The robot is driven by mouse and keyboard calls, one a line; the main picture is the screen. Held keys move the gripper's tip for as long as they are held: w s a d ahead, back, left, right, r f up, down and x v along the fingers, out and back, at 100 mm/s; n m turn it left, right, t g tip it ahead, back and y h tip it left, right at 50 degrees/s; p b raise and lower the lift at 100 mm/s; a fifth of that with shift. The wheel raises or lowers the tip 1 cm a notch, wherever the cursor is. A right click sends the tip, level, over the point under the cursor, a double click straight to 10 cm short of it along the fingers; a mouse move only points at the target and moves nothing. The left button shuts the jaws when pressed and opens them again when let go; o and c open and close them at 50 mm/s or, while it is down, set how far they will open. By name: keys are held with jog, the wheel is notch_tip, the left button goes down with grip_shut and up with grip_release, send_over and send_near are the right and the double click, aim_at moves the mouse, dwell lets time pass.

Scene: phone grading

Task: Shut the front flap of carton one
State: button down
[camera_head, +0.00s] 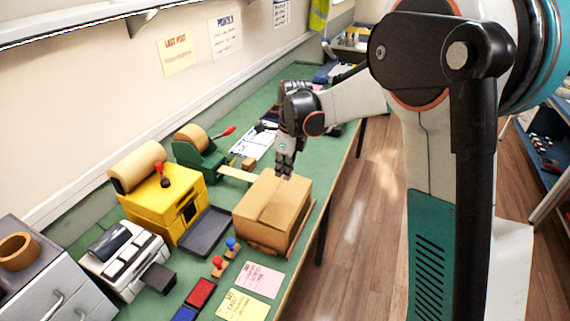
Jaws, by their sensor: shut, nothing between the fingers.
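A brown cardboard carton (270,215) stands on the green bench near its front edge. Its top looks mostly covered, with a seam across it. No carton number is readable. My gripper (285,172) points down at the far edge of the carton top. Its fingers are shut and empty. I cannot tell whether they touch the cardboard.
A yellow machine (165,207) and a dark tray (206,232) stand left of the carton. A green tape dispenser (200,155) is behind it. Stamps (233,244), a pink paper (262,280) and red and blue pads (200,293) lie in front. The floor (350,240) is clear at right.

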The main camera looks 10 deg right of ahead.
aim_at(280, 195)
jog(key=f, duration=0.2)
jog(key=f+b, duration=0.1)
jog(key=f, duration=0.4)
jog(key=shift+w+a+f+b, duration=0.3)
jog(key=shift+a+f+b, duration=0.05)
jog(key=shift+a, duration=0.05)
jog(key=shift+a+f+b, duration=0.1)
jog(key=shift+f+b, duration=0.35)
jog(key=shift+f, duration=0.2)
jog(key=shift+a+f, duration=0.1)
jog(key=shift+f, duration=0.1)
jog(key=shift+s, duration=0.1)
jog(key=shift+r, duration=0.1)
